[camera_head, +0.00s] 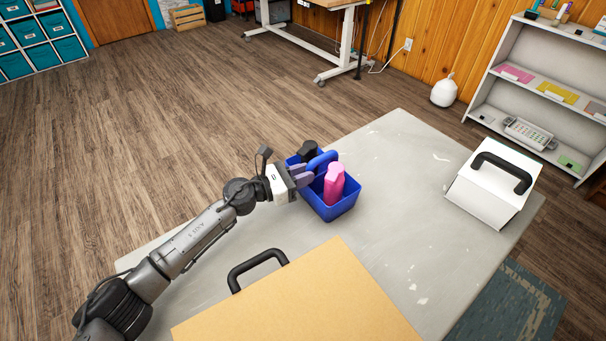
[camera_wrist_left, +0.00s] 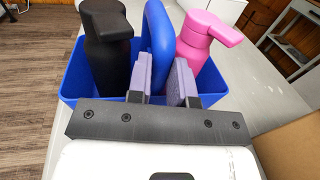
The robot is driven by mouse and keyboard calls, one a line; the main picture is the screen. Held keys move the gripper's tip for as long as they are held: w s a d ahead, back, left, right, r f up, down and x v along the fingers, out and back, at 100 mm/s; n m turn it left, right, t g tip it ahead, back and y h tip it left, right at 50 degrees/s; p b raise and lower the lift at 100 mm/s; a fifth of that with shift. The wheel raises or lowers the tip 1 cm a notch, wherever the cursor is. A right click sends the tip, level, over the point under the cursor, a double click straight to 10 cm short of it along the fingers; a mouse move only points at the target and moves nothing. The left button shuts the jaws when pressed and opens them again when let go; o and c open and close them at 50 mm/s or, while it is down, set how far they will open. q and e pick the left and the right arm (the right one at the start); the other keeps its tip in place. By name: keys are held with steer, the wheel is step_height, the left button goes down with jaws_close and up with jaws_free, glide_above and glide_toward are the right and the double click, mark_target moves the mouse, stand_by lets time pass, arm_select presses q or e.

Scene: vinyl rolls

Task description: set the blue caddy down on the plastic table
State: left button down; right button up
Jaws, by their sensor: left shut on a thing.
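The blue caddy (camera_head: 334,208) is at the middle of the grey plastic table (camera_head: 400,150), near its far-left edge. I cannot tell whether its base touches the tabletop. It holds a pink bottle (camera_head: 334,184) and a black bottle (camera_head: 308,150), both with pump tops. My left gripper (camera_head: 302,176) is shut on the caddy's upright blue handle. In the left wrist view the handle (camera_wrist_left: 158,45) stands between the two purple finger pads, with the black bottle (camera_wrist_left: 107,55) left of it and the pink bottle (camera_wrist_left: 203,40) right. My right gripper is not in view.
A white case with a black handle (camera_head: 490,190) stands on the table at the right. A tan box (camera_head: 300,300) with a black handle is at the near edge. The tabletop right of the caddy is clear.

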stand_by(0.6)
arm_select(q)
steer(key=c, duration=1.2)
jaws_free()
steer(key=shift+w, duration=0.1)
steer(key=o, duration=0.4)
steer(key=shift+f, duration=0.25)
steer(key=shift+c, duration=0.2)
steer(key=o, duration=0.7)
steer(key=shift+r, duration=0.1)
steer(key=shift+o, duration=0.7)
